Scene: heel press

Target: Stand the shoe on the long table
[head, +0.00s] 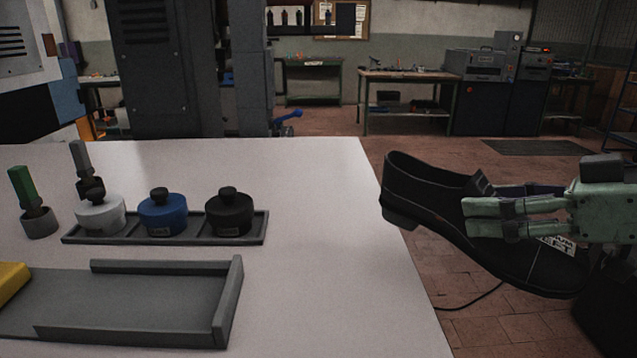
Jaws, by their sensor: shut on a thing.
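A black shoe (425,200) hangs in the air at the right, level with the right edge of the long table (315,220). Its heel points left and overlaps the table edge in the picture; its toe points right and lower, tilted down. A white label on its side shows partly. My gripper (475,214) comes from the right and is shut on the shoe at its middle, with green fingers across its near side.
A grey tray (255,228) holds white, blue and black pots. Two brushes, one green-handled (23,190), stand in cups at the left. A low-walled grey fixture (228,300) lies in front with a yellow block (12,281). The table's right part is bare.

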